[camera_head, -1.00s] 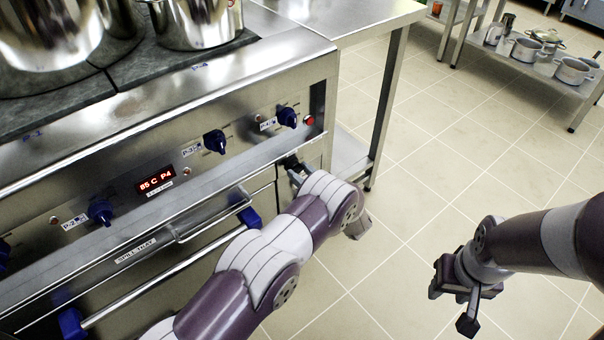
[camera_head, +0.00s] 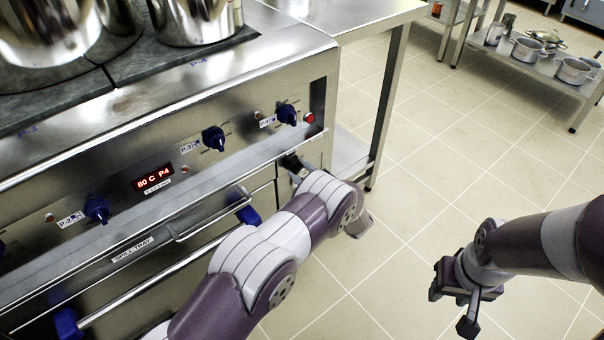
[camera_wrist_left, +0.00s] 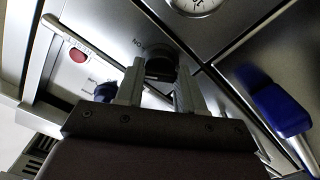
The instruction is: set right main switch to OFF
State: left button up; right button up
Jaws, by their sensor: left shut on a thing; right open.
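The right main switch is a black rotary knob (camera_wrist_left: 160,62) on the steel front, below the stove's overhanging ledge. In the left wrist view it sits between the two fingers of my left gripper (camera_wrist_left: 160,85), which is shut on it. A label reading ON, seen inverted, is beside the knob. The knob's exact angle is hard to tell. My right gripper (camera_head: 455,305) is open and empty over the floor, apart from the stove.
Blue control knobs (camera_head: 287,114) line the panel above, with a red button (camera_head: 309,118) at its right end. A red display (camera_head: 154,177) reads 80 C P4. A blue-ended handle (camera_head: 248,216) lies left of my left gripper. Tiled floor (camera_head: 420,180) on the right is clear.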

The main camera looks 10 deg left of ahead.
pick_arm(q)
jog(key=n+b, duration=0.3)
jog(key=n, duration=0.8)
jog(key=shift+f+b, duration=0.1)
jog(key=shift+b, duration=0.25)
jog(key=shift+n, duration=0.4)
jog(key=o, duration=1)
jog(key=shift+s+d, duration=0.2)
jog(key=shift+d, duration=0.15)
jog(key=p+v, duration=0.3)
jog(key=v, duration=0.9)
jog(key=shift+a, duration=0.1)
